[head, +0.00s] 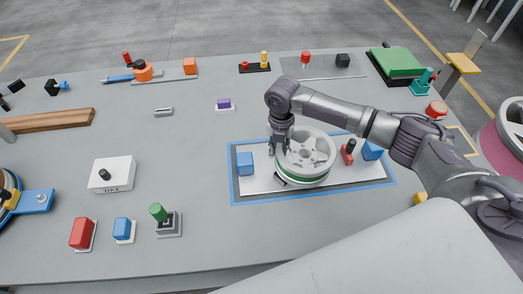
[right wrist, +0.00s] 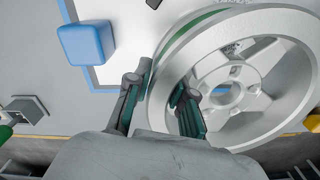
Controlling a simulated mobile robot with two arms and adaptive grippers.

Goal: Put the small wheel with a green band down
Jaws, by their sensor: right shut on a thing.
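The small wheel with a green band (head: 306,155) is silver with spokes, and sits over the white, blue-edged mat (head: 262,197). My right gripper (head: 279,147) reaches down onto the wheel's left rim. In the right wrist view, the wheel (right wrist: 212,48) fills the right side, and my right gripper (right wrist: 157,100) has one finger outside the rim and one inside it, shut on the rim. The wheel looks slightly tilted. I cannot tell whether its underside touches the mat. My left gripper is not in view.
On the mat, a blue block (head: 245,163) stands left of the wheel; a red piece (head: 348,150) and another blue block (head: 372,150) stand to its right. A white box (head: 112,174) and a green-knobbed piece (head: 168,221) lie further left. The table between is clear.

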